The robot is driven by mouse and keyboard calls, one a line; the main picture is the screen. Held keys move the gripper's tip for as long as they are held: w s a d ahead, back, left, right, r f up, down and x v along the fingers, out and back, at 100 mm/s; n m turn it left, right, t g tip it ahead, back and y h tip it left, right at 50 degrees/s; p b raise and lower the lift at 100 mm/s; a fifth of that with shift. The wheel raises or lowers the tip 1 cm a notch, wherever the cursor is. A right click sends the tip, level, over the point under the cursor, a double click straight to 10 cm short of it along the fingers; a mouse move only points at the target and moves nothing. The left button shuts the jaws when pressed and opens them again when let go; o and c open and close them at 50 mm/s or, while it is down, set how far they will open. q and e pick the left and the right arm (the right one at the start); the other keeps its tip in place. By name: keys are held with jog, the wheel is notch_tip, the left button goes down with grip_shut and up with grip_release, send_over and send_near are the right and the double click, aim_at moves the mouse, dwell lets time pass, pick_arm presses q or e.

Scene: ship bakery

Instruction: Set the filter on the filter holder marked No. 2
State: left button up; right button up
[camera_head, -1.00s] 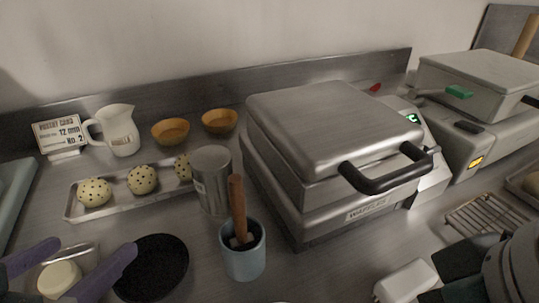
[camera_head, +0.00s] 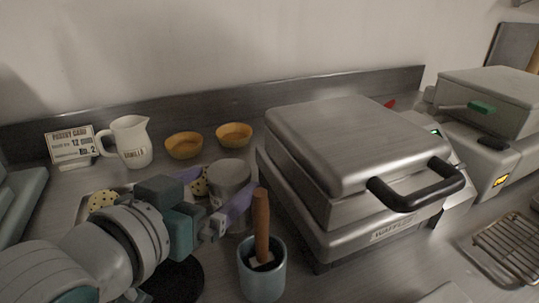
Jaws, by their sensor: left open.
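I cannot make out a filter or a marked filter holder. My left gripper (camera_head: 216,186) is open, its purple fingers apart in front of the tray (camera_head: 83,209). A speckled ball (camera_head: 200,187) shows between the fingers, and another speckled ball (camera_head: 102,200) shows left of my arm. A metal can (camera_head: 231,172) stands just beyond the gripper, partly hidden by one finger. I cannot tell whether that finger touches it. My right gripper is out of view.
A blue-grey cup (camera_head: 262,274) with a wooden-handled tool (camera_head: 261,226) stands close right of the gripper. A waffle iron (camera_head: 340,150) fills the middle. A white jug (camera_head: 131,142) and two orange bowls (camera_head: 184,145) (camera_head: 234,135) stand behind. A wire rack (camera_head: 508,248) lies at right.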

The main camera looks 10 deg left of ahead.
aim_at(229, 169)
pick_arm(q)
jog(key=x, duration=0.3)
jog(key=shift+w+d, duration=0.1)
jog(key=shift+w, duration=0.15)
jog(key=c, duration=1.5)
jog(key=shift+c, duration=0.4)
jog(key=shift+r, duration=0.1)
